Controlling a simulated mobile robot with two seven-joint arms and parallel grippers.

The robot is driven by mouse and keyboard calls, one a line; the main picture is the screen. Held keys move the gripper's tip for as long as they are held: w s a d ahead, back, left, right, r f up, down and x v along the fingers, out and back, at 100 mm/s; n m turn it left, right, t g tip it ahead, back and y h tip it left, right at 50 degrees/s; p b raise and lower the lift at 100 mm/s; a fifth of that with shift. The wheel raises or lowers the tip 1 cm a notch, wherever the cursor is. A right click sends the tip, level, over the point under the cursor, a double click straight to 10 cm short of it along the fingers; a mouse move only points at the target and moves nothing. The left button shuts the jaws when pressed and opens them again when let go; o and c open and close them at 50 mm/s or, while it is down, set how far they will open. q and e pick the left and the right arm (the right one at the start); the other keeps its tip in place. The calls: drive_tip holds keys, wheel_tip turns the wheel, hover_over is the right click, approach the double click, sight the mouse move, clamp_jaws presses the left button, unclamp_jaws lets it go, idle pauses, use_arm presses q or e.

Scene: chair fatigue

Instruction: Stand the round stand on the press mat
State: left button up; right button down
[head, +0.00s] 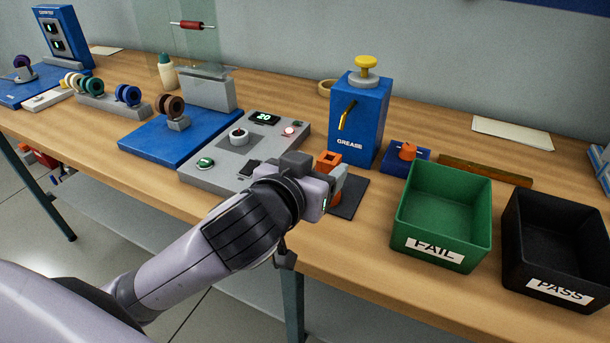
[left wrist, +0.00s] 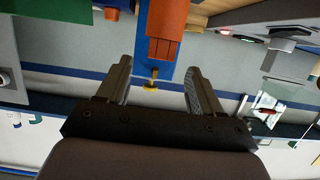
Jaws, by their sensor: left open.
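No thing in the head view is clearly a round stand. An orange piece (head: 329,159) with a square, hollow-looking top stands at the dark mat (head: 348,198), partly hidden behind my left gripper; I cannot tell whether this mat is the press mat. The orange piece (left wrist: 168,30) also shows in the left wrist view, ahead of the fingers and roughly in line with the gap. My left gripper (left wrist: 160,82) is open with nothing between its fingers. In the head view, my left gripper (head: 338,185) is beside the orange piece. My right gripper is not in view.
A blue grease box (head: 357,125) stands behind the orange piece. A grey console (head: 215,160) is to the left. A green FAIL bin (head: 442,220) and black PASS bin (head: 555,250) are to the right. Ring holders (head: 112,106) stand farther left.

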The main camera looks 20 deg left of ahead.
use_arm(q)
drive_tip(key=v, duration=0.4)
drive_tip(key=shift+s, duration=0.1)
idle(0.5)
